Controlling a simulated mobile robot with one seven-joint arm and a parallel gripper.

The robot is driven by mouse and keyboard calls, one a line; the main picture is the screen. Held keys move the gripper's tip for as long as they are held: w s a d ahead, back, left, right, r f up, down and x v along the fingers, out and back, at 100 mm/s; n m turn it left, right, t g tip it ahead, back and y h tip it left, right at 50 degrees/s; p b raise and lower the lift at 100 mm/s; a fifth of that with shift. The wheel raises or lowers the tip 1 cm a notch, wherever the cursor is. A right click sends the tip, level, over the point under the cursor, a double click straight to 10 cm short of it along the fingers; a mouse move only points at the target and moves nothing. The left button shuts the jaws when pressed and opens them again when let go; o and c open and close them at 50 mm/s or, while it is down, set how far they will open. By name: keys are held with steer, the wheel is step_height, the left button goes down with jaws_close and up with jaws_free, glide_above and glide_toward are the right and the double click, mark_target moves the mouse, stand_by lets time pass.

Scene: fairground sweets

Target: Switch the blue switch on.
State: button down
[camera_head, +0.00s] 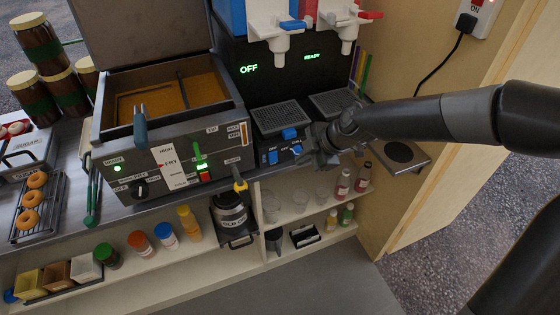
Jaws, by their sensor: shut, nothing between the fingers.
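Small blue switch parts sit low on the front of the black drinks machine (262,102). One blue switch (272,157) is at the left of the front panel, and another blue piece (297,149) is just left of my gripper. A third blue piece (289,133) lies by the left drip grille. The green display (249,69) on the left reads OFF; the right one (312,57) reads READY. My gripper (312,158) is shut and empty, close to the panel's right part. Whether it touches the panel cannot be told. It hides that part of the panel.
A fryer (138,165) with a raised lid stands left of the machine. Two taps, blue-handled (293,24) and red-handled (370,14), hang above the grilles. Bottles and cups stand on shelves below. A wooden side wall (440,150) closes the right.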

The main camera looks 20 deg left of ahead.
mark_target(273, 158)
steer(key=shift+w+a+f, duration=0.55)
steer(key=shift+a+f, duration=0.8)
steer(key=shift+w+a+f, duration=0.6)
steer(key=shift+a+f, duration=0.75)
steer(key=shift+f, duration=0.05)
steer(key=shift+w+a+f, duration=0.55)
steer(key=shift+a+f, duration=0.8)
steer(key=shift+w+a+f, duration=0.1)
steer(key=shift+w+a, duration=0.05)
steer(key=shift+a, duration=0.05)
